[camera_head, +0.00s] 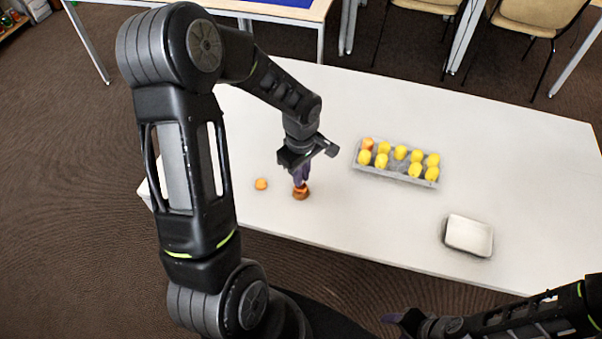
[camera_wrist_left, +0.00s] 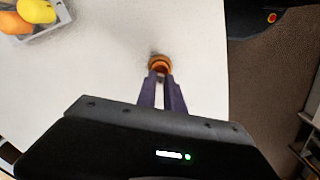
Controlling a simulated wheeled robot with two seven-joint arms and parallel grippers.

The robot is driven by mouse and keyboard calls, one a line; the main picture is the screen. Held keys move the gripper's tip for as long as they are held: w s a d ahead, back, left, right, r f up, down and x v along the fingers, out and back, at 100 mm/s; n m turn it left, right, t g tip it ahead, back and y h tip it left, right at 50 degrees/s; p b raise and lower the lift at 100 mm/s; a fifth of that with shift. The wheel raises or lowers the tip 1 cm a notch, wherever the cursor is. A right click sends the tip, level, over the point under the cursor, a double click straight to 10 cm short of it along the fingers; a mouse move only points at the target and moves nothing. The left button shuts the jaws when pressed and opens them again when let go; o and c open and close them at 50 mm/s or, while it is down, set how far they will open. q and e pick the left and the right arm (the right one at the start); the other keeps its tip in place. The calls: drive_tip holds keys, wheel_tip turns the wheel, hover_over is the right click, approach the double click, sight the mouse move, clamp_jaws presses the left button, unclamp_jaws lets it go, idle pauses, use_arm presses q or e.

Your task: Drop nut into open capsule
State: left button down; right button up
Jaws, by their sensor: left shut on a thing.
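My left gripper (camera_head: 301,184) points down at the near left of the white table, its purple fingers close together on a small round orange-brown thing (camera_head: 301,194). In the left wrist view this thing (camera_wrist_left: 159,64) shows as an orange ring with a darker rim at the fingertips. I cannot tell nut from capsule half there, or whether it touches the table. A small orange piece (camera_head: 261,184), perhaps a capsule half, lies on the table to its left. My right gripper (camera_head: 397,319) is low at the bottom edge, partly seen; its opening is unclear.
A grey tray (camera_head: 396,180) holds several yellow egg-shaped pieces and an orange one, right of the left gripper. An empty-looking white shallow dish (camera_head: 468,235) stands at the near right. The white table (camera_head: 520,150) is otherwise mostly clear.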

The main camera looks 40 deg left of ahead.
use_arm(q)
drive_tip(key=shift+f+b, duration=0.75)
drive_tip(key=shift+b, duration=0.55)
idle(1.4)
drive_tip(key=c, duration=1.4)
unclamp_jaws()
drive_tip(key=shift+r, duration=0.15)
drive_tip(key=shift+r+p, duration=1.8)
drive_tip(key=shift+r, duration=1.1)
